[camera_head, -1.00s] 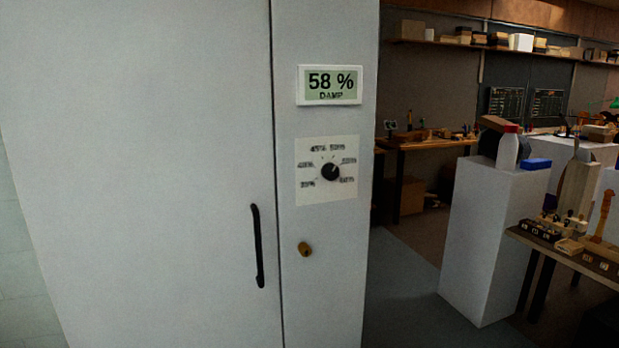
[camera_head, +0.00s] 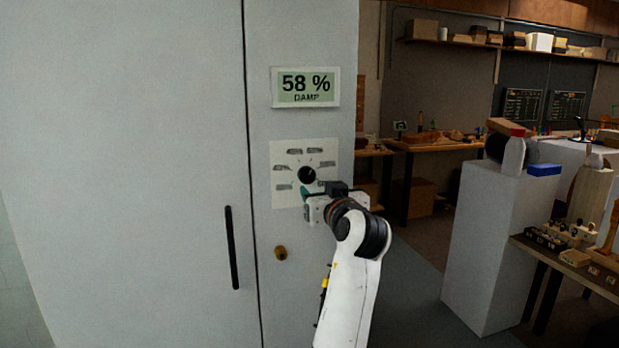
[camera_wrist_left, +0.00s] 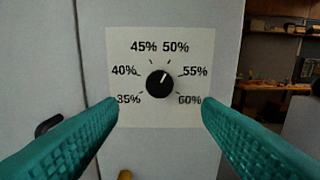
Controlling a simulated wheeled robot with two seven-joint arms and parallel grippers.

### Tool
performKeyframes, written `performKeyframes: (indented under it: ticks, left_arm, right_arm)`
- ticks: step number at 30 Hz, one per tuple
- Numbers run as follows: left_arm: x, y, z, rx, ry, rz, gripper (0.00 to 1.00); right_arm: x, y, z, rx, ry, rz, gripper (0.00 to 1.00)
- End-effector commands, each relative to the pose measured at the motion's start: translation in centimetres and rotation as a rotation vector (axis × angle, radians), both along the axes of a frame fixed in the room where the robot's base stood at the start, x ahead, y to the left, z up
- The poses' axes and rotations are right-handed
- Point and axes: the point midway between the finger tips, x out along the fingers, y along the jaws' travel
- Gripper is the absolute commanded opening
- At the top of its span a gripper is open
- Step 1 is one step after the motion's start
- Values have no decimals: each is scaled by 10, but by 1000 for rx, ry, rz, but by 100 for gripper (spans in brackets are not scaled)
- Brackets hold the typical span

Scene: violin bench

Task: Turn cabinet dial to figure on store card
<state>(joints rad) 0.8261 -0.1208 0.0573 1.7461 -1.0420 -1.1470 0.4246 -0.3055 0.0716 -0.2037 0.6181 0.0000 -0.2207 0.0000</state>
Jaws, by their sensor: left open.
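The black round dial (camera_head: 307,175) sits on a white scale card (camera_head: 290,155) on the cabinet front. In the left wrist view the dial (camera_wrist_left: 160,83) is ringed by marks from 35% to 60%. Its small pale mark points up and slightly right, seemingly toward 50%. A display (camera_head: 306,88) above reads 58 % DAMP. My left gripper (camera_head: 309,190) is in front of the card, just below the dial in the head view. Its teal fingers (camera_wrist_left: 160,104) are wide apart on either side of the dial, empty. My right gripper is out of view. No store card is readable.
The grey cabinet (camera_head: 120,160) has a long black handle (camera_head: 231,247) and a brass lock (camera_head: 281,253). To the right stand a white plinth (camera_head: 490,250) with a bottle and blue block, and a bench with tools. Floor between is clear.

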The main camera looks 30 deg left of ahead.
Motion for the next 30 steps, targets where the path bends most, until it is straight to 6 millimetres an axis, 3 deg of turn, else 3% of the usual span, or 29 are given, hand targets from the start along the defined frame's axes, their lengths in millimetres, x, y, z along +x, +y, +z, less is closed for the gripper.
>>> performKeyframes:
  ticks: [6, 15, 27, 30]
  left_arm:
    - [29, 36, 4, 4, 5, 3, 59]
    - [59, 70, 2, 3, 3, 0, 59]
    - [65, 76, -1, 1, 2, -2, 59]
    - [65, 76, -1, 2, 2, -2, 46]
  right_arm:
    - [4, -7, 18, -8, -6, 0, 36]
    - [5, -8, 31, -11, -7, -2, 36]
    - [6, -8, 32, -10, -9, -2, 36]
    - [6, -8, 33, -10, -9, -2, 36]
